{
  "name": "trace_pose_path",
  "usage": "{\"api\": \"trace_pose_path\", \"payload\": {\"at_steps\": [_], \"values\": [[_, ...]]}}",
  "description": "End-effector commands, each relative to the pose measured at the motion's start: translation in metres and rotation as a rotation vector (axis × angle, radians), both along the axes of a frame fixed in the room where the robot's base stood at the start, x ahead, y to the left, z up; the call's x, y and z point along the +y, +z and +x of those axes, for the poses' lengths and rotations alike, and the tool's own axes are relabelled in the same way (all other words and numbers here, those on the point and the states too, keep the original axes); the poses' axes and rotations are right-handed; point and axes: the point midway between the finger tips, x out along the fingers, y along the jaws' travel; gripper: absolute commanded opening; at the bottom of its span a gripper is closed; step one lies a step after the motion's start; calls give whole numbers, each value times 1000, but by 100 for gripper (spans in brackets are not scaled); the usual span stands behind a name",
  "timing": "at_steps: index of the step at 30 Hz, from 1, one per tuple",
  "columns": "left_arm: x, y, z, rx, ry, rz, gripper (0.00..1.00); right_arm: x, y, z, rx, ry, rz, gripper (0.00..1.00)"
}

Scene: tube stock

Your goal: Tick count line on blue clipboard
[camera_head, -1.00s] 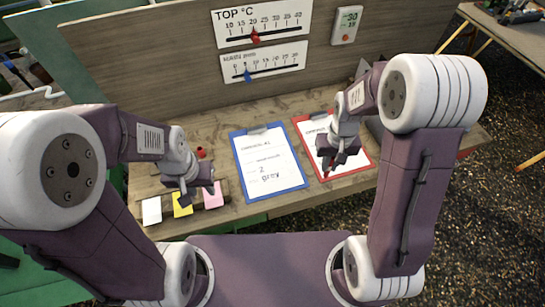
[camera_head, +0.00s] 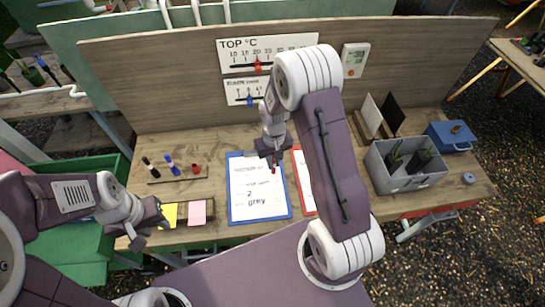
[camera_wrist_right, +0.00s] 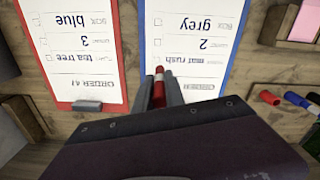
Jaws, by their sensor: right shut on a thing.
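The blue clipboard (camera_head: 231,206) lies on the bench with a white sheet reading "2" and "grey"; it also shows upside down in the right wrist view (camera_wrist_right: 143,30). Its lines have small boxes, and I see no tick in them. My right gripper (camera_head: 272,163) is shut on a red marker (camera_wrist_right: 160,86), tip toward the sheet, over the clipboard's right edge in the head view. I cannot tell whether the tip touches. My left gripper (camera_head: 150,232) looks open and empty near the bench's front left.
The red clipboard (camera_wrist_right: 35,68) lies beside the blue one, partly hidden by my right arm in the head view. Yellow (camera_head: 169,214) and pink (camera_head: 197,212) notes are at the front left. Markers (camera_head: 170,165) stand behind them. A grey bin (camera_head: 405,182) and blue box (camera_head: 450,137) stand right.

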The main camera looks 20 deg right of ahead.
Motion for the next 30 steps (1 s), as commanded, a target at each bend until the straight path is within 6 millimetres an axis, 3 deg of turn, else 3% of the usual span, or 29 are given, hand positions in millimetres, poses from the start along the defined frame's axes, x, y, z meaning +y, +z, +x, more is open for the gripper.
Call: {"api": "trace_pose_path", "payload": {"at_steps": [5,15,30], "values": [[0,-7,0,0,0,0,36,0,-7,0,0,0,0,0],[0,-36,0,0,0,0,36,0,-39,0,0,0,0,0],[0,-35,0,0,0,0,36,0,-38,0,0,0,0,0]]}}
